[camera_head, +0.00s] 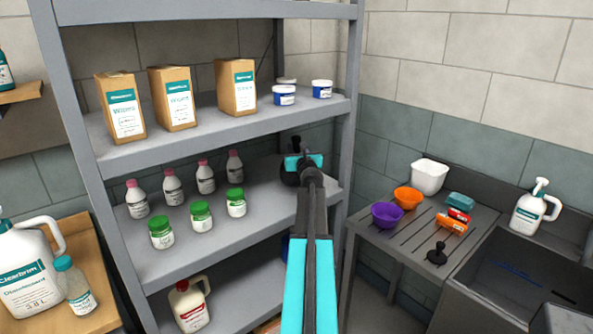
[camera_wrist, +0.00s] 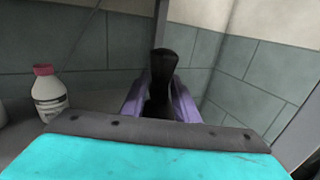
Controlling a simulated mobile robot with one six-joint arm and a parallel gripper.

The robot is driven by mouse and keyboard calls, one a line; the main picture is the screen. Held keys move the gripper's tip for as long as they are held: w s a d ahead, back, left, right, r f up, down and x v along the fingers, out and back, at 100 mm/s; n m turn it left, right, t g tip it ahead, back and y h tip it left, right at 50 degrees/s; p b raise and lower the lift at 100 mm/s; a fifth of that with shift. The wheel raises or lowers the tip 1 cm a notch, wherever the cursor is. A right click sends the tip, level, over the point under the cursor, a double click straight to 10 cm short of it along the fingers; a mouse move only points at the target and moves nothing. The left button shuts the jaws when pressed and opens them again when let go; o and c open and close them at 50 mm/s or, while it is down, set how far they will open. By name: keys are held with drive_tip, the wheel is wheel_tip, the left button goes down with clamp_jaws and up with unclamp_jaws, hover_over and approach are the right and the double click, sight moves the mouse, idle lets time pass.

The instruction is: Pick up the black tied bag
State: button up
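The black tied bag (camera_head: 288,178) is on the middle shelf towards its right end, mostly hidden behind my gripper in the head view. Its dark knotted top (camera_head: 295,143) sticks up above my gripper (camera_head: 304,162). In the wrist view the bag's dark neck (camera_wrist: 164,62) stands between the two purplish fingers of my gripper (camera_wrist: 161,98). The fingers are apart, one on each side of the bag. I cannot tell whether they press on it. The lower part of the bag is hidden by my gripper.
Pink-capped bottles (camera_head: 172,187) and green-lidded jars (camera_head: 201,216) stand left on the same shelf. One bottle (camera_wrist: 49,95) shows in the wrist view. The shelf above holds paper bags (camera_head: 172,98) and tubs (camera_head: 284,95). A right-hand upright (camera_head: 348,120) is close to my gripper.

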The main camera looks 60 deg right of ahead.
sight(298, 141)
clamp_jaws()
drive_tip(key=shift+r, duration=0.2)
drive_tip(key=shift+r+p, duration=0.55)
drive_tip(key=shift+r, duration=1.2)
drive_tip(key=shift+s+a+f, duration=0.1)
drive_tip(key=shift+s+a, duration=0.15)
drive_tip(key=shift+s, duration=0.1)
drive_tip(key=s+d+r+b+v, duration=0.1)
drive_tip(key=s+d+v, duration=0.1)
drive_tip(key=v, duration=1.3)
drive_tip(key=shift+r+b, duration=0.25)
drive_tip(key=shift+b, duration=0.15)
